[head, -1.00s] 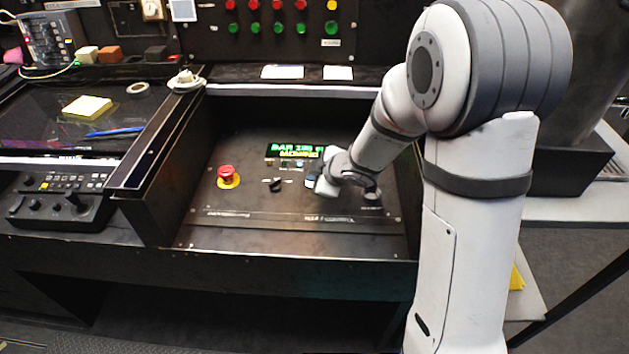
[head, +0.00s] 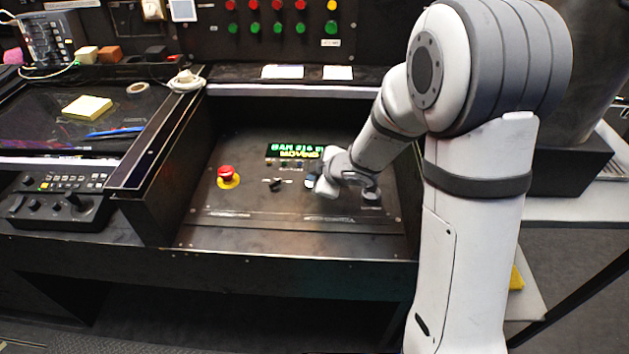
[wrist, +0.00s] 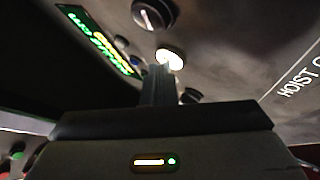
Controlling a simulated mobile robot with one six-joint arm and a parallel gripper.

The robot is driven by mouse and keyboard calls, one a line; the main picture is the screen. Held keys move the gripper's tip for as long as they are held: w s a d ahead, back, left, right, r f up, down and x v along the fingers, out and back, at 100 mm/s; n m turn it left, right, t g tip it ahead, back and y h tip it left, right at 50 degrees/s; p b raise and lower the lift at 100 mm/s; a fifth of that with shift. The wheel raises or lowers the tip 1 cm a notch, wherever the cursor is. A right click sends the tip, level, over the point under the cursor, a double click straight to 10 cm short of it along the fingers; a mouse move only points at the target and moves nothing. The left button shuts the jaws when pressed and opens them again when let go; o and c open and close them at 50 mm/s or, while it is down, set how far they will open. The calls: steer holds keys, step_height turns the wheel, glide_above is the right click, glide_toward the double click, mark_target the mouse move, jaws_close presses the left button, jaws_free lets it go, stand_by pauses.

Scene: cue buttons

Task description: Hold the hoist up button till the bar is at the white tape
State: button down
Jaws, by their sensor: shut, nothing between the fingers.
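My gripper (head: 324,188) is shut and empty, pointing down at the sloped black control panel (head: 235,208). In the wrist view its closed fingers (wrist: 160,80) reach a round, lit white button (wrist: 170,58); the tips overlap its edge, and how far it is pressed cannot be seen. Lettering starting "HOIST" (wrist: 300,78) runs along the panel there. The panel's display (head: 294,151) shows green text starting "BAR" and yellow "MOVING"; its digits are hard to read. I cannot make out the bar or the white tape in either view.
A red emergency-stop button (head: 227,175) on a yellow base and a black knob (head: 275,184) sit left of my gripper. A second dark knob (wrist: 153,14) shows in the wrist view. A joystick box (head: 65,203) stands at far left. Raised dark walls border the panel.

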stand_by(0.3)
steer(key=shift+r+p, duration=0.8)
steer(key=shift+p, duration=0.15)
steer(key=shift+r, duration=0.1)
step_height(320, 180, up, 5)
steer(key=p, duration=0.5)
stand_by(2.1)
